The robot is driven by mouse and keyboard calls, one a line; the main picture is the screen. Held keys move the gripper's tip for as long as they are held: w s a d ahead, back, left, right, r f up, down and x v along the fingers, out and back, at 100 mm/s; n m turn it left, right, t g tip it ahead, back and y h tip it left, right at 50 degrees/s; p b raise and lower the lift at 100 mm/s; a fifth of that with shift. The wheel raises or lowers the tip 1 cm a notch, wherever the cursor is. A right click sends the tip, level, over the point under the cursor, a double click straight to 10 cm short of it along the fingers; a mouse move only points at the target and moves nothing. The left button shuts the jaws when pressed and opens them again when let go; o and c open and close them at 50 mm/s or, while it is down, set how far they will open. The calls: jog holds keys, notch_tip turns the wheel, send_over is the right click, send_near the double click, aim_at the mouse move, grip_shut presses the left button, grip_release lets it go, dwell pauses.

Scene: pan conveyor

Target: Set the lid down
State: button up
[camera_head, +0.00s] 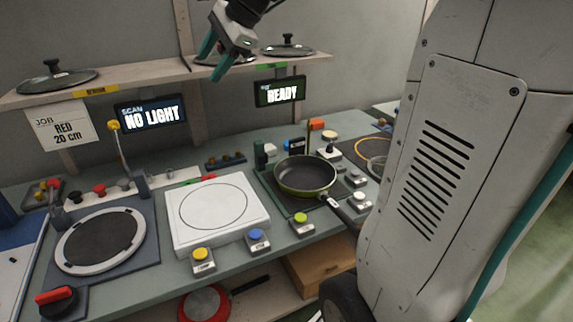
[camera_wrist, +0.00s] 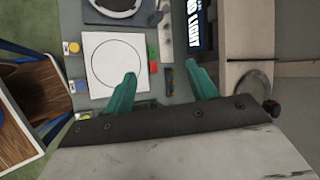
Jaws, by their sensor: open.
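My gripper (camera_head: 214,60) is open and empty, high in front of the wall shelf, with its teal fingers apart. In the wrist view my gripper (camera_wrist: 163,75) has nothing between its fingers. One dark lid with a knob (camera_head: 57,81) lies on the shelf's left part. Another lid (camera_head: 288,49) lies on its right part. A third disc-like lid (camera_head: 238,60) sits on the shelf behind my gripper, partly hidden by it. A round lid-like disc (camera_wrist: 255,84) shows in the wrist view beyond the right finger, partly covered by the gripper body. The green frying pan (camera_head: 305,174) stands uncovered on its dark station.
The shelf (camera_head: 150,82) runs along the wall above the bench. A white plate with a circle (camera_head: 214,207) and a round ring station (camera_head: 107,240) lie to the left. A red pan (camera_head: 206,302) is below the bench. Signs read "NO LIGHT" (camera_head: 152,113) and "READY" (camera_head: 281,93).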

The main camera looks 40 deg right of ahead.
jog(key=s+a+f+n+g+h, duration=0.1)
jog(key=s+f+n, duration=0.4)
jog(key=s, duration=0.5)
jog(key=s+a+f+n+g+h, duration=0.2)
jog(key=s+f+n, duration=0.3)
jog(key=s, duration=0.5)
jog(key=s+a+f+n+g+h, duration=0.1)
jog(key=s+a+f+n+g, duration=0.1)
jog(key=s+f+n, duration=0.3)
jog(key=s+a+n, duration=0.1)
jog(key=s+n, duration=0.2)
jog(key=s, duration=0.2)
jog(key=shift+s+a+f+h, duration=0.15)
jog(key=shift+s+a+h, duration=0.1)
jog(key=shift+a+h, duration=0.05)
